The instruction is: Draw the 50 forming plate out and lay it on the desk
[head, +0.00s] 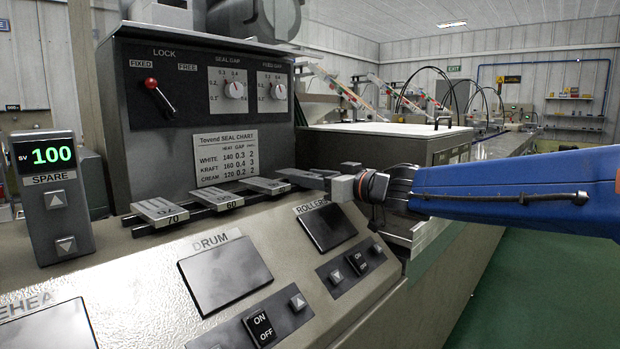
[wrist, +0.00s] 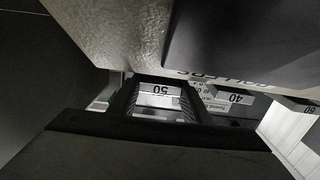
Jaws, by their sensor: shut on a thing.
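The plate lies roughly level, in line with the others. I cannot tell whether it is still seated in its rack.
The 60 plate (head: 215,198) and 70 plate (head: 160,211) lie further left. The sloped control panel (head: 285,265) with ROLLERS and DRUM screens is just below. A grey lock and gap cabinet (head: 205,120) stands behind.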

